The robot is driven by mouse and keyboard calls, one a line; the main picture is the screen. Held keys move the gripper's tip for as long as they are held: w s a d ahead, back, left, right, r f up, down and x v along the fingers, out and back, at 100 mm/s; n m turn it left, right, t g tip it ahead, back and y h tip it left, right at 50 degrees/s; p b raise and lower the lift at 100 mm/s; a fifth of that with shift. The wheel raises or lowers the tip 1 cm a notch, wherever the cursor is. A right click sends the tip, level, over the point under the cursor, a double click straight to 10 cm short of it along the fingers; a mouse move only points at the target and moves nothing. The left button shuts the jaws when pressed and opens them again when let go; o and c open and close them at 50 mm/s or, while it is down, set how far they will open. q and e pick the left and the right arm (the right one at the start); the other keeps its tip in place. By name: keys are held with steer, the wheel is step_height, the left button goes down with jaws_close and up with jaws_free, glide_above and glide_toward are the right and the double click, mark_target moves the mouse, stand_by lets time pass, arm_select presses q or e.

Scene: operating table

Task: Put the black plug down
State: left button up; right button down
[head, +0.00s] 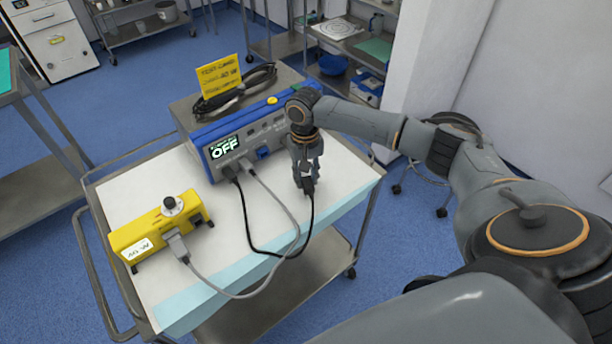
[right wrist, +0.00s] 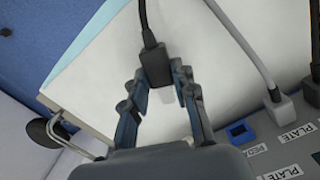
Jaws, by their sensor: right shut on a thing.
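The black plug (right wrist: 155,66) is held between the fingers of my right gripper (right wrist: 158,85), with its black cable running off from its far end. In the head view my right gripper (head: 307,178) points down over the white cart top, in front of the blue and grey device (head: 240,140), with the plug (head: 308,186) at its fingertips. Whether the plug touches the surface is hard to tell. The device's display reads OFF. My left gripper is not in view.
A yellow box (head: 155,235) with a knob stands on the left of the cart top (head: 140,205). A grey cable (head: 285,208) runs between it and the device. A blue socket (right wrist: 241,132) on the device is empty. Bare white surface lies right of the gripper.

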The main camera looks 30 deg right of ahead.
mark_target(305, 178)
steer(key=shift+a+f, duration=0.1)
steer(key=shift+f, duration=0.2)
steer(key=shift+f, duration=0.1)
steer(key=shift+f, duration=0.45)
steer(key=c, duration=1.1)
jaws_free()
steer(key=shift+o, duration=0.2)
steer(key=shift+w+r, duration=0.1)
steer(key=shift+r, duration=0.1)
step_height(305, 178, up, 13)
steer(key=shift+w+b, duration=0.3)
steer(key=shift+b, duration=0.1)
steer(key=shift+f, duration=0.15)
